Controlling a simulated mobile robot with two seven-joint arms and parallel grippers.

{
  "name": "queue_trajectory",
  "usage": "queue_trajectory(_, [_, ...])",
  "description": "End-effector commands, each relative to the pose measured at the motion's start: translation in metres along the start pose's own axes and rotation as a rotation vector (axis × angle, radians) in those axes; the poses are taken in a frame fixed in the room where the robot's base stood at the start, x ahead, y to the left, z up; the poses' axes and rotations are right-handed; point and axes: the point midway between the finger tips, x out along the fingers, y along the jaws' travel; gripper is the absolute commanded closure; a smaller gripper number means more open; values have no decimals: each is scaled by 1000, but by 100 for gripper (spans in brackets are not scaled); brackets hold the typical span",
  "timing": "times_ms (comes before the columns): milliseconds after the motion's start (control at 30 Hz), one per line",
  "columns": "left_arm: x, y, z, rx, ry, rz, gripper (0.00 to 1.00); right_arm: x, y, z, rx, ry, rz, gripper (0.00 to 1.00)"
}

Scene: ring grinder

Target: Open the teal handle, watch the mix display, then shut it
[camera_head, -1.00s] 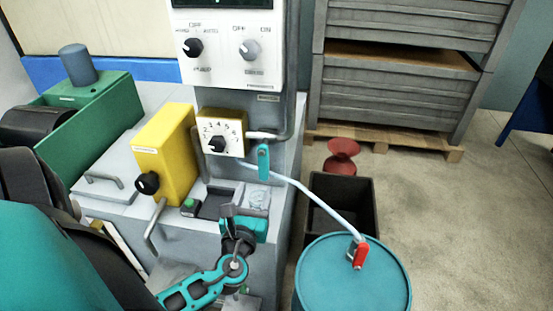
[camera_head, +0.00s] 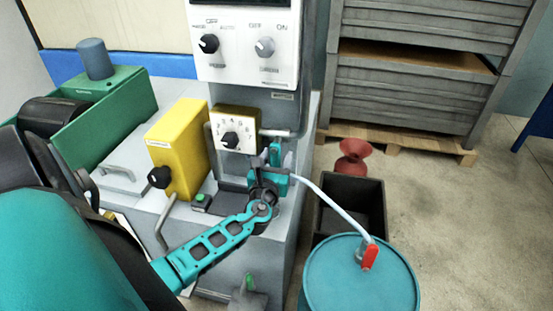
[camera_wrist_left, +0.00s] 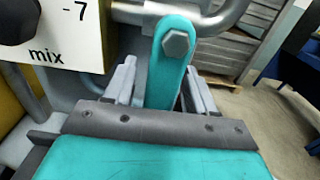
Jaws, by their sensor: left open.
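The teal handle (camera_head: 275,153) hangs from a pipe on the front of the machine, below and right of the white numbered dial plate (camera_head: 228,137). In the left wrist view the handle (camera_wrist_left: 170,70) points down from its hex bolt, with its lower part between my fingers. The plate (camera_wrist_left: 72,28) reads "mix" there, with a 7 and part of a black knob. My left gripper (camera_head: 273,167) is open around the handle, a finger on each side; the fingertips (camera_wrist_left: 160,85) show gaps to it. My right gripper is not in view.
A yellow box (camera_head: 178,150) with a black knob stands left of the dial. A pale hose (camera_head: 335,200) runs to a teal drum (camera_head: 360,285) with a red lever (camera_head: 370,257). A black bin (camera_head: 350,205) stands behind the drum. A white control panel (camera_head: 245,60) is above.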

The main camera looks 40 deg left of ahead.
Motion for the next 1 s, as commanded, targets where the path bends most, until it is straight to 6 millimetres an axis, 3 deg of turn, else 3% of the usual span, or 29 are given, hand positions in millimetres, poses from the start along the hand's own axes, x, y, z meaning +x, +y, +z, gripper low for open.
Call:
queue_trajectory(67, [0, 0, 0, 0, 0, 0, 46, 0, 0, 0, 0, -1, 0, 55])
queue_trajectory(633, [-1, 0, 0, 0, 0, 0, 100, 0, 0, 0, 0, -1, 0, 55])
queue_trajectory(1000, [-1, 0, -1, -6, 0, 0, 100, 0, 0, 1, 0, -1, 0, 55])
